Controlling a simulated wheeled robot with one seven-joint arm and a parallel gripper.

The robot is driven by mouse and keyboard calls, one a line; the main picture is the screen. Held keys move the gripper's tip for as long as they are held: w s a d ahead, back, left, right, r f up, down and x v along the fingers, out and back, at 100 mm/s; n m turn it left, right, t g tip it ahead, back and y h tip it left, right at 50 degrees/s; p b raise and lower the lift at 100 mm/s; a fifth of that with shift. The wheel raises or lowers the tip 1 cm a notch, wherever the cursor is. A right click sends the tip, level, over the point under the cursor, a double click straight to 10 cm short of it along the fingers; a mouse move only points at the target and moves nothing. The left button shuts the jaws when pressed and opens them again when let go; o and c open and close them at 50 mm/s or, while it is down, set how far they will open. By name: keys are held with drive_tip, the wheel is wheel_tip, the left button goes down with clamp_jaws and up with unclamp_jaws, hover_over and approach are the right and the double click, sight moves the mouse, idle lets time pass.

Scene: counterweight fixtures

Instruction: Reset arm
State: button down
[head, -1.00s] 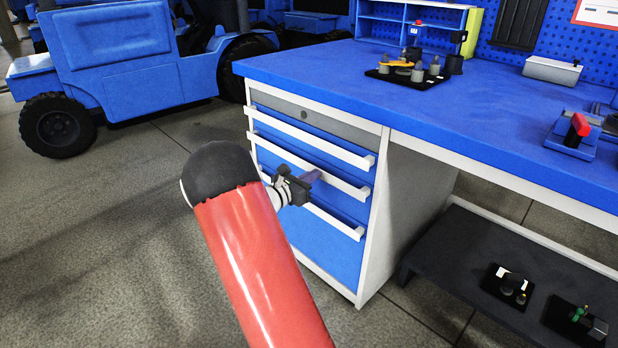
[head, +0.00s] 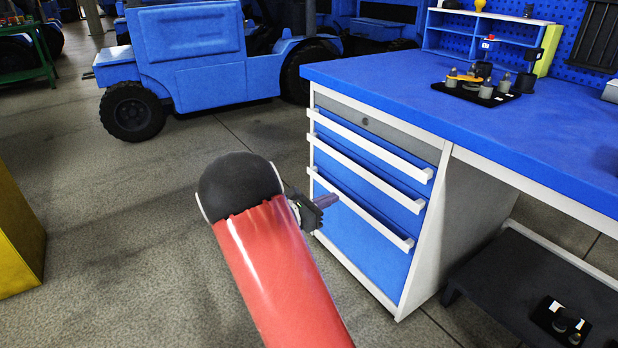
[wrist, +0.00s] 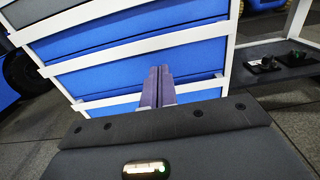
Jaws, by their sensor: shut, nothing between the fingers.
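My gripper (head: 326,201) shows in the head view at the end of my red arm, in front of the blue drawers of the workbench. In the wrist view its two fingers (wrist: 158,86) lie side by side, shut with nothing between them. The blue drawer fronts (wrist: 150,65) with white handles fill the picture behind the fingers. All drawers look closed. I cannot tell the exact gap between the fingertips and the drawer fronts.
The blue workbench top (head: 420,92) holds a black tray (head: 508,96) with several weights. A low dark shelf (head: 490,290) carries a small fixture (head: 560,321). A blue tractor (head: 190,55) stands behind. A yellow block (head: 15,230) is at left. The floor at left is open.

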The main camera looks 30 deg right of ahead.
drive_tip(key=s+a+r+m+g+y, duration=0.2)
drive_tip(key=s+r+m+y, duration=0.2)
drive_tip(key=s+m, duration=0.3)
drive_tip(key=s+a+r+m+t+y+p, duration=0.1)
drive_tip(key=s+a+r+m+t+y, duration=0.2)
drive_tip(key=s+a+m+y, duration=0.3)
drive_tip(key=s+a+r+m+t+y+p, duration=0.1)
drive_tip(key=s+a+r+m+t+y, duration=0.2)
drive_tip(key=s+a+y, duration=0.5)
drive_tip(key=s+a+r+m, duration=0.1)
drive_tip(key=s+a+m, duration=0.1)
drive_tip(key=s+a, duration=0.3)
drive_tip(key=shift+a+r+m+p, duration=0.3)
drive_tip(key=shift+a+m, duration=0.1)
drive_tip(key=shift+a, duration=1.4)
drive_tip(key=shift+d, duration=0.1)
